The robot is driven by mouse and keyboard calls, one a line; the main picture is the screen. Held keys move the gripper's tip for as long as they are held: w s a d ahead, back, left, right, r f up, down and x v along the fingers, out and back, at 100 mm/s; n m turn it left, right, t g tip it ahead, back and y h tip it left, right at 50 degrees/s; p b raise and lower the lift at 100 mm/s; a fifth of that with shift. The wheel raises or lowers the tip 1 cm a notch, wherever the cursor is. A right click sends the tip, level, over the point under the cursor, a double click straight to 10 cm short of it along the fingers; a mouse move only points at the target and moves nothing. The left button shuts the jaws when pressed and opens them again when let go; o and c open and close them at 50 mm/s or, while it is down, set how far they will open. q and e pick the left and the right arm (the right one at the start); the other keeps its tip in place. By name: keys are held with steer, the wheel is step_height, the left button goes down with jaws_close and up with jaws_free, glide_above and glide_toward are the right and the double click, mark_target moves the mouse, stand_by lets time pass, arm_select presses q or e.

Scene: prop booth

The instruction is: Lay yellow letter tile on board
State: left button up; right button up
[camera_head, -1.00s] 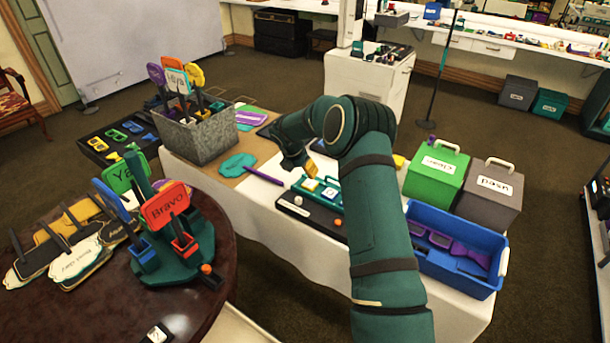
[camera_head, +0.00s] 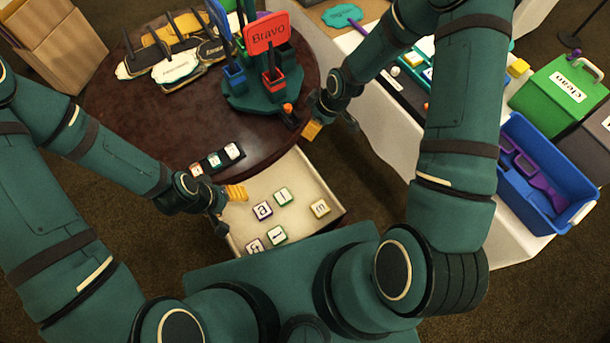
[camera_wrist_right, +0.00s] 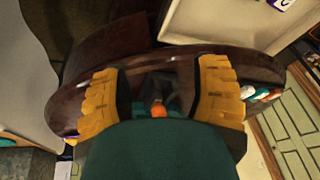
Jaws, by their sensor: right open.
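The yellow-edged letter tile (camera_head: 320,208) lies at the right side of a shallow cream tray (camera_head: 307,172). Green-edged and purple-edged tiles (camera_head: 262,210) lie to its left. The dark narrow board (camera_head: 214,165) lies at the front edge of the round table, with a few tiles on it. My left gripper (camera_head: 228,208) is open and empty at the tray's left side. My right gripper (camera_head: 330,125) is open and empty beyond the tray, by the table's right edge. Its two yellow fingers stand wide apart in the right wrist view (camera_wrist_right: 160,95).
On the round dark table (camera_head: 180,130) a teal stand (camera_head: 262,100) holds a red "Bravo" sign (camera_head: 268,35). An orange knob (camera_head: 288,108) is close to my right gripper. The white-clothed table stands right, with a blue bin (camera_head: 545,175) and green box (camera_head: 560,95).

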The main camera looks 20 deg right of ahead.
steer(key=s+a+m, duration=0.4)
steer(key=s+m, duration=0.1)
steer(key=s, duration=0.3)
steer(key=s+a+m, duration=0.3)
steer(key=s+m, duration=0.2)
steer(key=s, duration=0.2)
steer(key=shift+s+a+f+m, duration=0.3)
steer(key=shift+s+a+f, duration=0.05)
steer(key=shift+a, duration=0.05)
